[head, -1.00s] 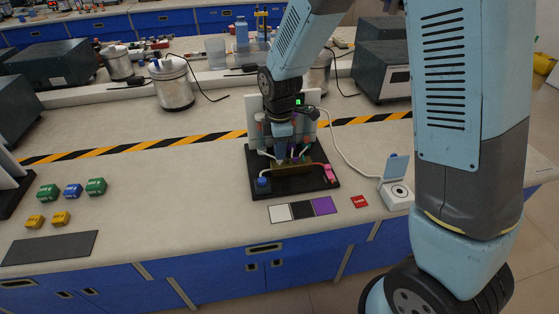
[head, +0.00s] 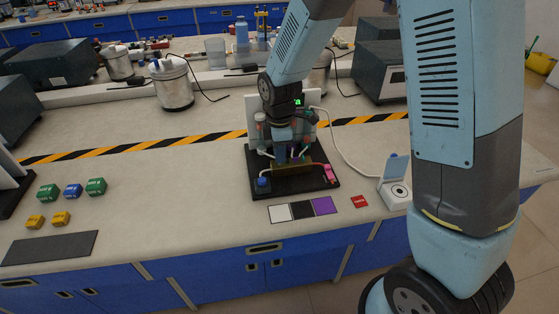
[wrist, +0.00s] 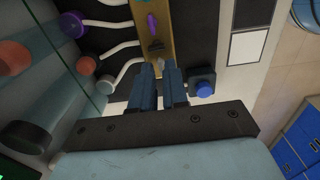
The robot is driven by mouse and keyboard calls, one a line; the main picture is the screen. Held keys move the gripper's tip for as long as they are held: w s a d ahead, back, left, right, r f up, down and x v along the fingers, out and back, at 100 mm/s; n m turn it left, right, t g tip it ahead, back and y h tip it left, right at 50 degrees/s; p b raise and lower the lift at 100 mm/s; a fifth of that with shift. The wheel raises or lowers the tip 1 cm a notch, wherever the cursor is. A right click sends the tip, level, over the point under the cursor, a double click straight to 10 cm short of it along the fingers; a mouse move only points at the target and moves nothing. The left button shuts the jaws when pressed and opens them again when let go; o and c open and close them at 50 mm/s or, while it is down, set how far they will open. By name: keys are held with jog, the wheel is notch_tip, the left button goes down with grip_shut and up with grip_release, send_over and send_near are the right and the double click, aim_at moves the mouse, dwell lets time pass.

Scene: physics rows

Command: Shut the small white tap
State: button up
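The brass-coloured manifold (wrist: 152,38) stands on a black board (head: 330,186). In the wrist view a purple tap (wrist: 151,22) and a black tap (wrist: 155,45) show along it. The white tap's place is at my gripper's (wrist: 160,68) fingertips, which largely hide it; a small pale bit (wrist: 176,59) shows by the right fingertip. My two blue fingers point at the manifold with a narrow gap between them. Contact with the tap cannot be made out. In the head view my gripper (head: 281,158) reaches down over the manifold.
A blue knob (wrist: 204,88) sits close right of my fingers. Pale bent tubes (wrist: 118,50) and a clear panel stand to the left. White, black and purple cards (head: 302,210) lie in front of the board. A pink part (head: 329,173) is at the board's right.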

jog(key=shift+f, duration=0.75)
jog(key=shift+r, duration=0.3)
dwell(0.5)
grip_shut()
